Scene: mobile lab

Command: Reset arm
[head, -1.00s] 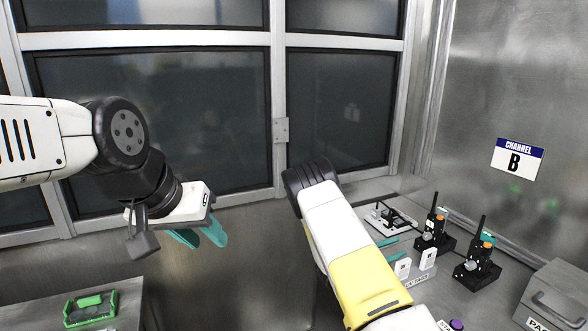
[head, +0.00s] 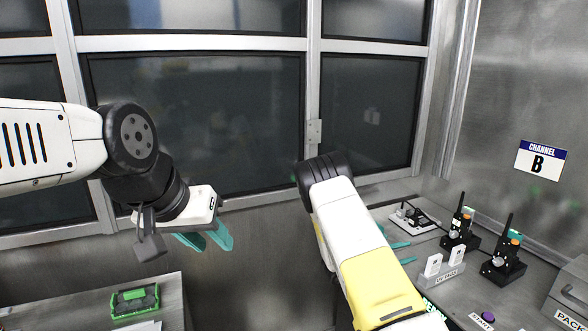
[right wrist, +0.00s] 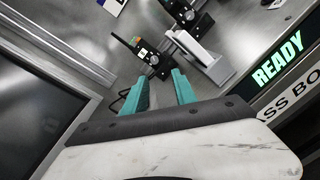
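My left gripper (head: 206,240) hangs in front of the dark windows on the left of the head view. Its two teal fingers are apart with nothing between them. My right arm reaches forward over the right-hand bench. Its gripper is mostly hidden behind the arm in the head view, with teal fingertips (head: 404,253) showing beside it. In the right wrist view the right gripper (right wrist: 162,88) is open and empty, its fingers pointing toward a radio and a white-tabbed rack. I cannot tell how high it is above the bench.
Two black radios (head: 460,232) (head: 503,258) stand on the bench (head: 445,292), near a labelled rack (head: 443,272) and a small device (head: 413,217). A purple button (head: 488,317) is in front. A green case (head: 135,301) lies on a left table. A READY display (right wrist: 277,62) shows in the wrist view.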

